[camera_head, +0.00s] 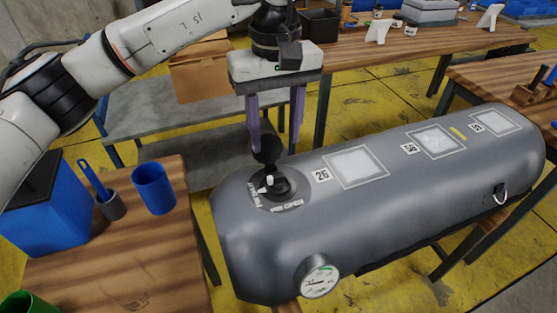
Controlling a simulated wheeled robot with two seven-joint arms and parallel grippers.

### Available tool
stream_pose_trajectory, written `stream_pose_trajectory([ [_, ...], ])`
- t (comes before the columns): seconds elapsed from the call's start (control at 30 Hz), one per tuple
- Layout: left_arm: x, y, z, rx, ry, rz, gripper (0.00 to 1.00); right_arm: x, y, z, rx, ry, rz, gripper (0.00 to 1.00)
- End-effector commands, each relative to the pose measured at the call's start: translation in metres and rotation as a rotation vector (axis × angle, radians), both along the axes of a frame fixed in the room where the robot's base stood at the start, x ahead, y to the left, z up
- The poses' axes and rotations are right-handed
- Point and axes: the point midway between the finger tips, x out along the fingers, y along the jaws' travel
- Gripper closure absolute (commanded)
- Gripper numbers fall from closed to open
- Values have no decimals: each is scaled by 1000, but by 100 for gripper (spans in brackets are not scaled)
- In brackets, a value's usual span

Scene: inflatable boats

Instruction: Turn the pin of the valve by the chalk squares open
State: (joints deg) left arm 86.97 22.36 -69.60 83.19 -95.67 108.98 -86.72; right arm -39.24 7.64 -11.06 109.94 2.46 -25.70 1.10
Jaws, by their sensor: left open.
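A grey inflatable tube (420,205) lies across the view. Pale squares with white outlines run along its top; the nearest chalk square (357,166) is right of the valve. The black valve (276,188) sits at the tube's left end, on a round printed plate with lettering. A small white pin (269,181) shows in its middle. A black round cap (266,150) stands up behind it. My left gripper (275,143) is open, its purple fingers pointing down above and behind the valve, near the cap. It holds nothing. My right gripper is not in view.
A round gauge (320,280) sits on the tube's near side. At left, a wooden table (160,250) holds a blue cup (154,188), a blue box (45,215) and a brush in a grey cup (110,205). A long wooden bench (400,50) with a cardboard box beside it stands behind.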

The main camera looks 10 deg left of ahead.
Motion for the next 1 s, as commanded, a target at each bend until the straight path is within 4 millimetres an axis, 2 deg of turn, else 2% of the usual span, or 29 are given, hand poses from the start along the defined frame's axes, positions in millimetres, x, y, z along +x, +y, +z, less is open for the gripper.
stream_pose_trajectory([
  [0.3, -2, -1, -58, -4, 7, 1, 54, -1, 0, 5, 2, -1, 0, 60],
  [0.5, -1, -1, -85, -6, 5, 1, 54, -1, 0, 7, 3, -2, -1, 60],
  [0.67, -1, -1, -94, -5, 2, 1, 54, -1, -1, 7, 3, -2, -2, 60],
  [0.9, -1, -1, -95, -6, 2, 1, 54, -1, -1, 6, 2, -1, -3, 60],
  [0.93, -1, -1, -95, -7, 3, 1, 56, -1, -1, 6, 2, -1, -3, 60],
  [1.0, -1, -1, -95, -7, 3, 1, 67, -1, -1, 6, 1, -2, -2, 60],
])
